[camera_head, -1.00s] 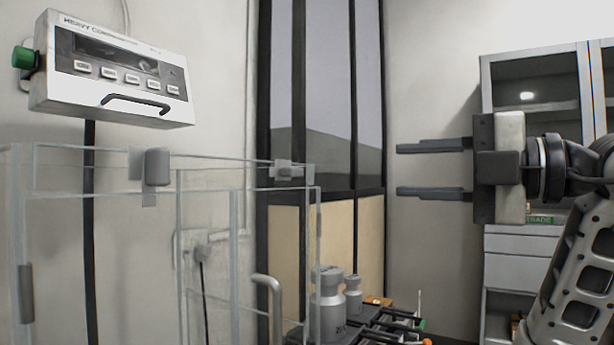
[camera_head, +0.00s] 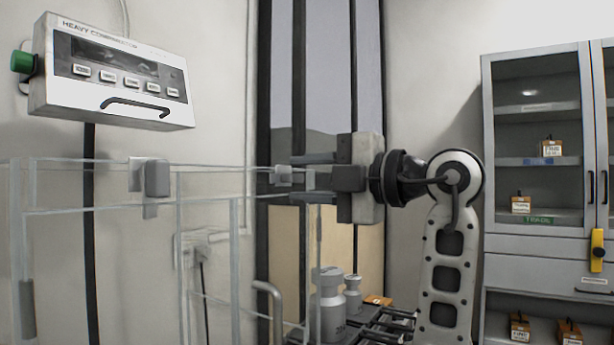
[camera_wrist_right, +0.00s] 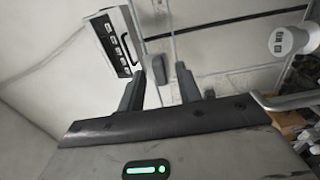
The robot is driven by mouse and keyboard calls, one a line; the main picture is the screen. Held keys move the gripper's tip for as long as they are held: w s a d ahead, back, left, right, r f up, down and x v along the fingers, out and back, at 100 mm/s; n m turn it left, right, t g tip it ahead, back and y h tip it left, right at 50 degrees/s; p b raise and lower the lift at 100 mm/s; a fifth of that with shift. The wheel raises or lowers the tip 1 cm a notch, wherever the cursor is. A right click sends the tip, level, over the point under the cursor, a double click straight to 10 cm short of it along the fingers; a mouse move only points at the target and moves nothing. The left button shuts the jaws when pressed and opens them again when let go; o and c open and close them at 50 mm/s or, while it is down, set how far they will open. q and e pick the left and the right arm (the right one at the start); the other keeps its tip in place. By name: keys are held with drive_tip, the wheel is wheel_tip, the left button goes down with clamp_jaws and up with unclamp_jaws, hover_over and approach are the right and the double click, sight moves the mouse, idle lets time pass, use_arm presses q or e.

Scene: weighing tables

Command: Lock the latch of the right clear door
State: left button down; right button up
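The clear-walled enclosure (camera_head: 100,207) stands at the left in the head view, with thin see-through doors and edges. A small grey latch (camera_head: 283,176) sits on its top rail at the right. A larger grey latch block (camera_head: 156,178) sits on the rail further left. My right gripper (camera_head: 298,178) is open and empty, its fingers pointing left. In the head view its fingertips lie just right of the small latch, one above and one below its level; contact cannot be told. In the right wrist view, a grey block (camera_wrist_right: 157,62) shows beyond the open fingers. My left gripper is not in view.
A display box (camera_head: 115,85) with a green knob (camera_head: 22,62) hangs on the wall above the enclosure. Metal weights (camera_head: 330,305) stand low behind the clear panel. A grey cabinet (camera_head: 540,235) stands at the right. A bent grey handle (camera_head: 270,300) rises near the weights.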

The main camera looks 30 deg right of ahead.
drive_tip(key=c, duration=0.7)
clamp_jaws()
